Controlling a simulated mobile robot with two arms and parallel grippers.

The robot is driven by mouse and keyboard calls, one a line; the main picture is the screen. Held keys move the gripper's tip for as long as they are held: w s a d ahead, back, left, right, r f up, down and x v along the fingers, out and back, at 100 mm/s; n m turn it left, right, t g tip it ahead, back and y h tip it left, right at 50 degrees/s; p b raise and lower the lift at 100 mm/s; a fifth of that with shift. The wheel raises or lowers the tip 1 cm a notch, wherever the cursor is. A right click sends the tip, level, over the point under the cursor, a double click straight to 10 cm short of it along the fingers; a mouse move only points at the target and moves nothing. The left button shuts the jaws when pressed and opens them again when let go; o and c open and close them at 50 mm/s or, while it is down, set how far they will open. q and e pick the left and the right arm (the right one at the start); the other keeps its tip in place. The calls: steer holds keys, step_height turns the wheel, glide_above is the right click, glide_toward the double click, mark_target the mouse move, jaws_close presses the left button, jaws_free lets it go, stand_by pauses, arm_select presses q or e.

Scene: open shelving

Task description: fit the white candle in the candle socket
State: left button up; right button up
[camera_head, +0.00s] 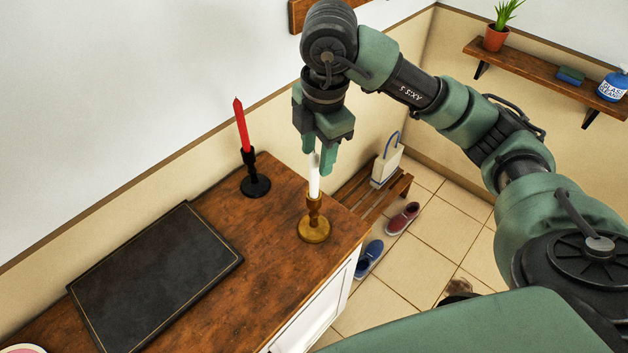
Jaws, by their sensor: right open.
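The white candle (314,183) stands upright, its lower end at the socket of the golden-brown candle holder (313,228). How deep it sits in the socket I cannot tell. The holder stands near the right end of the wooden cabinet top (268,208). My right gripper (319,168) points down at the candle's upper part, its fingers open to either side of it. The candle's top is partly hidden by the gripper. My left gripper is not in view.
A red candle (241,126) stands in a black holder (255,180) to the left. A large black book (155,275) lies on the cabinet top. Beyond the right edge are a slatted bench (357,197), shoes (402,218) and tiled floor. A wall shelf (540,72) is at upper right.

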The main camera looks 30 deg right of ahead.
mark_target(314, 181)
steer(key=shift+w+a+f+p, duration=0.15)
steer(key=shift+f+p, duration=0.1)
steer(key=shift+f, duration=0.65)
steer(key=shift+w+d+f+p, duration=0.1)
steer(key=shift+f+p, duration=0.1)
steer(key=shift+f, duration=0.65)
steer(key=shift+w+a+f+p, duration=0.15)
steer(key=shift+f+p, duration=0.1)
steer(key=shift+f, duration=0.65)
steer(key=shift+d, duration=0.1)
jaws_close()
